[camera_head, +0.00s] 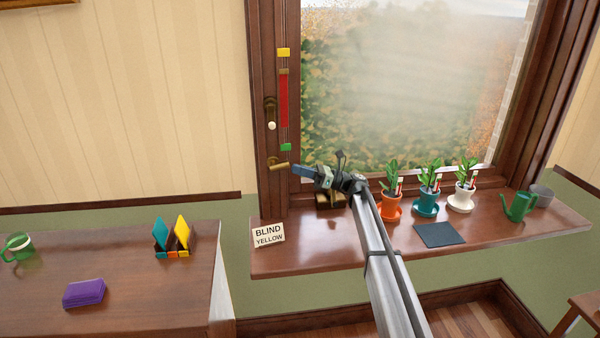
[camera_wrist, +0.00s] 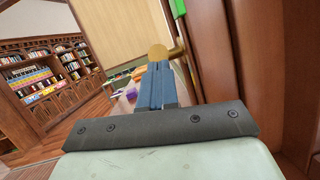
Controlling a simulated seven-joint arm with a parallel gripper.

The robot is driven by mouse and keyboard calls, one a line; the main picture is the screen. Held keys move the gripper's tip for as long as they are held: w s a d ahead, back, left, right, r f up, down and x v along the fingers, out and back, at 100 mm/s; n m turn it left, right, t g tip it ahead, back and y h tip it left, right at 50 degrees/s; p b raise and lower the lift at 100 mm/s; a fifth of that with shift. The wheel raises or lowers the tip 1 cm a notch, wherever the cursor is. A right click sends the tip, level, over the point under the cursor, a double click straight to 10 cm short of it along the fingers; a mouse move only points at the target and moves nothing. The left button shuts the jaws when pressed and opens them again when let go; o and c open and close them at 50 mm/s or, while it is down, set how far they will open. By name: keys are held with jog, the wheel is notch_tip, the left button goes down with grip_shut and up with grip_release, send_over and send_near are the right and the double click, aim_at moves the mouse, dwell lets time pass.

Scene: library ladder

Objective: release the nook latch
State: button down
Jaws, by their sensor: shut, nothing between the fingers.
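A brass latch (camera_head: 279,166) with a round end and a short lever sits low on the left side of the brown window frame. Its lever lies nearly level, pointing right. In the wrist view the latch's brass round end (camera_wrist: 158,52) shows just beyond my fingertips, with its lever curving off to the right. My gripper (camera_head: 298,170) is shut and empty, its blue fingers pointing left at the lever's end. The fingers (camera_wrist: 155,80) cover part of the latch in the wrist view. I cannot tell whether they touch it.
Above the latch are a dark handle (camera_head: 270,112) and a red strip (camera_head: 283,100) between yellow and green markers. On the sill (camera_head: 320,250) stand a "BLIND YELLOW" card (camera_head: 269,235), several potted plants and a green watering can (camera_head: 518,206). A table (camera_head: 130,300) is at left.

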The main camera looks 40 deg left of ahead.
jog(key=shift+r+h, duration=0.3)
jog(key=shift+r, duration=0.05)
notch_tip(320, 180, up, 8)
jog(key=f+n+t+h, duration=0.1)
jog(key=t+h, duration=0.6)
jog(key=h, duration=0.2)
send_over(284, 163)
jog(key=w+d, duration=0.1)
jog(key=shift+w+d+r, duration=0.15)
jog(key=shift+d+r, duration=0.05)
jog(key=shift+r, duration=0.05)
jog(key=shift+s+a+r+t, duration=0.3)
jog(key=shift+s+a+r, duration=0.2)
jog(key=shift+s+a, duration=0.2)
jog(key=shift+r, duration=0.15)
jog(key=s+r+v, duration=0.1)
jog(key=v, duration=0.8)
jog(key=shift+w+r, duration=0.2)
jog(key=shift+r, duration=0.05)
